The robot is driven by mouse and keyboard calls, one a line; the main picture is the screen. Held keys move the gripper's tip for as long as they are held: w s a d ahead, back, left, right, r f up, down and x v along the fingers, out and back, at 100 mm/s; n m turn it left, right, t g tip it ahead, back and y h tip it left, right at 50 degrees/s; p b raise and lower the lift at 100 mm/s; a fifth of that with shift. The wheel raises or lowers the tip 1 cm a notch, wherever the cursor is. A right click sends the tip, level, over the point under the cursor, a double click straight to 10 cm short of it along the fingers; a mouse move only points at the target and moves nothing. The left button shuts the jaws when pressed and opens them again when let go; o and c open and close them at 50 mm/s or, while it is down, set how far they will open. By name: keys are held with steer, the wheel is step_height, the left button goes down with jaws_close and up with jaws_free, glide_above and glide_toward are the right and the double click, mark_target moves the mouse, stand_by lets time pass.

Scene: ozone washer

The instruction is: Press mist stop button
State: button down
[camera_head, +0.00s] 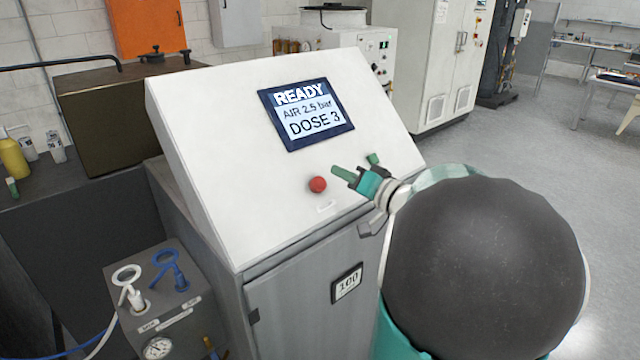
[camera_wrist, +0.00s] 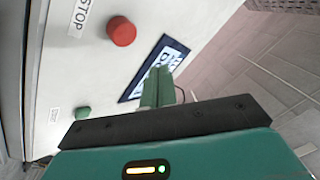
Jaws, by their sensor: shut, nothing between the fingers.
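The red round button (camera_head: 317,184) sits on the sloped white console panel (camera_head: 235,130). It also shows in the wrist view (camera_wrist: 121,31), near a label reading STOP (camera_wrist: 78,17). My gripper (camera_head: 336,170) is shut and empty, its green fingers together, just right of the red button in the head view. It also shows in the wrist view (camera_wrist: 161,72), with the red button up and left of its tips. The fingertips look apart from the red button.
The console screen (camera_head: 306,113) reads READY, AIR 2.5 bar, DOSE 3. A unit with a gauge (camera_head: 158,347) and blue and white hose fittings stands at lower left. A brown box (camera_head: 110,115) is beyond. Open floor lies to the right.

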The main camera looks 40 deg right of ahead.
mark_target(316, 178)
steer(key=shift+w+a+f, duration=0.1)
steer(key=shift+w+f, duration=1.65)
steer(key=shift+w, duration=0.05)
steer(key=shift+w+f, duration=0.1)
steer(key=shift+f, duration=0.05)
stand_by(0.6)
steer(key=shift+w+f, duration=0.15)
steer(key=shift+w, duration=0.05)
steer(key=shift+w+f, duration=0.35)
stand_by(0.9)
stand_by(0.3)
steer(key=shift+s+r, duration=0.6)
steer(key=shift+s, duration=0.05)
steer(key=shift+s+r, duration=1.8)
